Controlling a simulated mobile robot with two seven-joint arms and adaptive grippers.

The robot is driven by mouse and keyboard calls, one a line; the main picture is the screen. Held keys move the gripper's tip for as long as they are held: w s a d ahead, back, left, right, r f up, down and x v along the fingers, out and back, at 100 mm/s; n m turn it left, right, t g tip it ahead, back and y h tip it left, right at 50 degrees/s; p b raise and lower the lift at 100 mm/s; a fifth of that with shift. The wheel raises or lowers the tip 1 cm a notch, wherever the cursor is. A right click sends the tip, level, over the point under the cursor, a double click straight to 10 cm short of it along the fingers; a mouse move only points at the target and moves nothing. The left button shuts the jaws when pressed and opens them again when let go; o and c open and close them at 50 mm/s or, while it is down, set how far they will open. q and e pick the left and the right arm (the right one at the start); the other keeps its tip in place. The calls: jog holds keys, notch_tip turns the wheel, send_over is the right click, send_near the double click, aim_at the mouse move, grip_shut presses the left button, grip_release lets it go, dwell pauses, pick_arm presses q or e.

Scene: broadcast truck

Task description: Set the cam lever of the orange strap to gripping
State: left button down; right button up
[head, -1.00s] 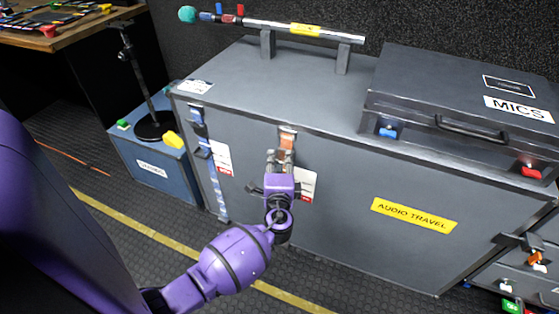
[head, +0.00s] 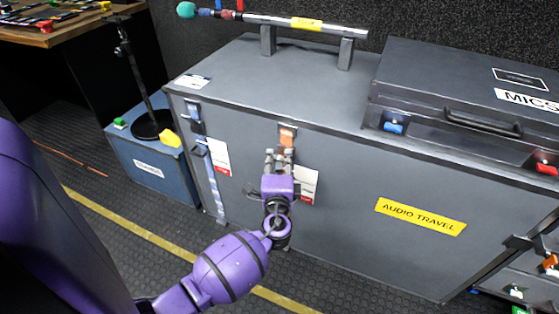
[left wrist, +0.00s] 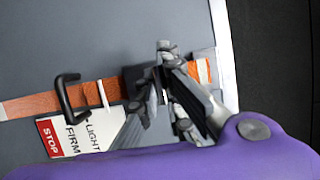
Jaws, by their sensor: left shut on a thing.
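The orange strap (head: 287,136) runs down the front of the large grey case (head: 335,215). In the left wrist view the strap (left wrist: 45,104) runs sideways, with a white mark across it, past a dark buckle (left wrist: 135,80). My left gripper (head: 279,158) is in front of the buckle, just below the strap's top end. In the left wrist view its fingers (left wrist: 160,78) are shut on the cam lever at the buckle. The fingers mostly hide the lever, so I cannot tell its exact angle. My right gripper is in neither view.
A STOP/FIRM/LIGHT label (left wrist: 75,135) lies beside the strap. A blue strap (head: 213,185) hangs to the left. The MICS case (head: 455,90) and a pole on supports (head: 275,27) are on top. A blue box (head: 150,172) stands left on the floor.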

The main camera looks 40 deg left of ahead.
pick_arm(q)
jog(key=c, duration=1.9)
grip_release()
jog(key=v, duration=1.2)
jog(key=shift+d, duration=0.1)
